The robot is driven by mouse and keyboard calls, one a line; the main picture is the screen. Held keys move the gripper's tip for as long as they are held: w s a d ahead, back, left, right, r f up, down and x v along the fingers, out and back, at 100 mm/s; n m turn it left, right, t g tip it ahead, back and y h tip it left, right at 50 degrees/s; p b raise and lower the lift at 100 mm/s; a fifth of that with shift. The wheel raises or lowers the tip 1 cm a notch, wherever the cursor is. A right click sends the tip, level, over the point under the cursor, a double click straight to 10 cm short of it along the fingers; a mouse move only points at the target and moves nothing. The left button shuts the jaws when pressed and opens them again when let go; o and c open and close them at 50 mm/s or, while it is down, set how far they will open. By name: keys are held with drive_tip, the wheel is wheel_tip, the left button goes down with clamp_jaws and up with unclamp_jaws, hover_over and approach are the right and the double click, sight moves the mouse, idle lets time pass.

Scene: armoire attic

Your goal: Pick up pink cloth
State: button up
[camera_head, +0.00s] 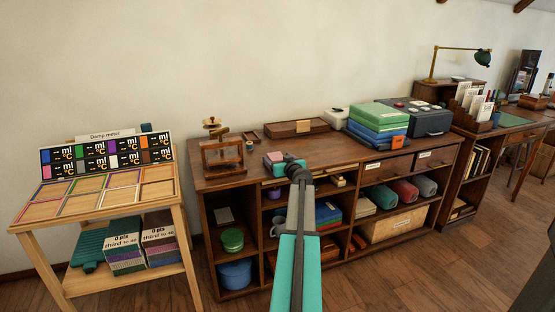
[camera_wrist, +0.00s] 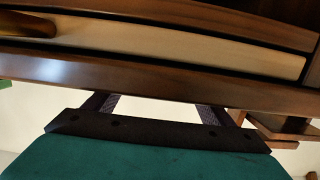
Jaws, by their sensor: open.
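A small pink folded piece (camera_head: 274,157), possibly cloth, lies at the front edge of the wooden cabinet top, with a green piece against it. My gripper (camera_head: 294,166) is at that edge, just right of the pink piece in the head view; I cannot tell whether they touch. No pink shows there.
The wooden cabinet (camera_head: 340,155) carries a small press (camera_head: 223,155), a wooden tray (camera_head: 297,128) and green and blue boxes (camera_head: 376,118). A sloped display stand (camera_head: 100,190) stands left. A dark wooden edge (camera_wrist: 160,78) crosses the wrist view close ahead of the fingers.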

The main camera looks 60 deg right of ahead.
sight(278, 158)
drive_tip(key=c, duration=1.1)
drive_tip(key=shift+r, duration=0.2)
drive_tip(key=shift+c, duration=0.2)
drive_tip(key=shift+r+p, duration=0.3)
drive_tip(key=shift+r, duration=1.25)
drive_tip(key=s+a+r, duration=0.1)
drive_tip(key=s+a, duration=0.8)
drive_tip(key=a, duration=0.4)
drive_tip(key=shift+s+r, duration=0.2)
drive_tip(key=shift+r, duration=0.1)
